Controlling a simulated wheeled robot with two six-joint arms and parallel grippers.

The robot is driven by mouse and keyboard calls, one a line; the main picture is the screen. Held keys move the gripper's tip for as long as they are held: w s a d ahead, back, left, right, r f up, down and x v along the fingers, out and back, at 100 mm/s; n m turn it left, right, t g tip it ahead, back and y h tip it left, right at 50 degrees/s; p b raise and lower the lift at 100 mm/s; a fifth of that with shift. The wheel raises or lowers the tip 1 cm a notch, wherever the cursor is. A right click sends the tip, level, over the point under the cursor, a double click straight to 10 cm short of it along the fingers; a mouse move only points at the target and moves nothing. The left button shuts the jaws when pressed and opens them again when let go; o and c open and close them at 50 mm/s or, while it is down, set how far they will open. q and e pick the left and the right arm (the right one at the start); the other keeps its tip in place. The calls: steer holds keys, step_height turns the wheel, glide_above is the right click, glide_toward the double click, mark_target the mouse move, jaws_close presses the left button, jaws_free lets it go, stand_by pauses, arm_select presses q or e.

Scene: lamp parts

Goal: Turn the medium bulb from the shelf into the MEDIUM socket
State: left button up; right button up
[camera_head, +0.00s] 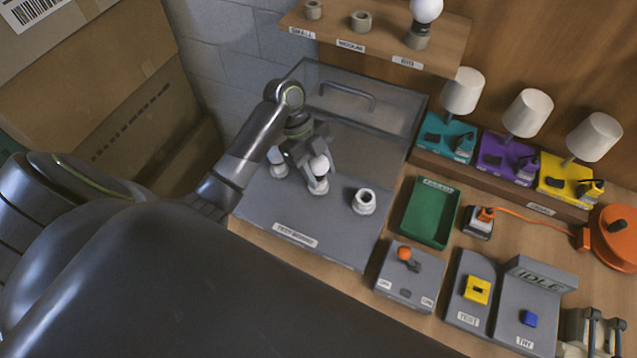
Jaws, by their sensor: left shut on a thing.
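My left gripper (317,168) is over the grey test board and is shut on a white bulb (319,164). The bulb is upright at the middle socket (318,186); I cannot tell how deep it sits. The left socket (278,171) has a small white bulb (275,154) in it, partly beside my gripper. The right socket (364,201) is empty. On the shelf (440,55), the holder over the medium label (361,21) is empty.
A big bulb (426,10) stands on the shelf. A clear cover with a handle (347,95) stands raised behind the board. To the right are a green tray (430,212), a lever box (408,275), three lamps and an orange cable reel (615,237).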

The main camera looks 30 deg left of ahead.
arm_select(q)
steer(key=shift+f+m+g, duration=0.1)
steer(key=shift+m+g, duration=0.2)
steer(key=shift+m, duration=0.1)
steer(key=shift+m+g+p, duration=0.3)
steer(key=shift+m+p, duration=0.3)
steer(key=shift+p, duration=0.05)
steer(key=shift+r+m+g+y+p, duration=0.2)
steer(key=shift+m+g+y+p, duration=0.2)
steer(key=shift+m+p, duration=0.9)
steer(key=shift+m+g+y+p, duration=0.3)
steer(key=shift+m+p, duration=0.3)
steer(key=shift+p, duration=1)
steer(key=shift+o, duration=0.2)
steer(key=shift+a+m, duration=0.1)
steer(key=shift+m, duration=0.2)
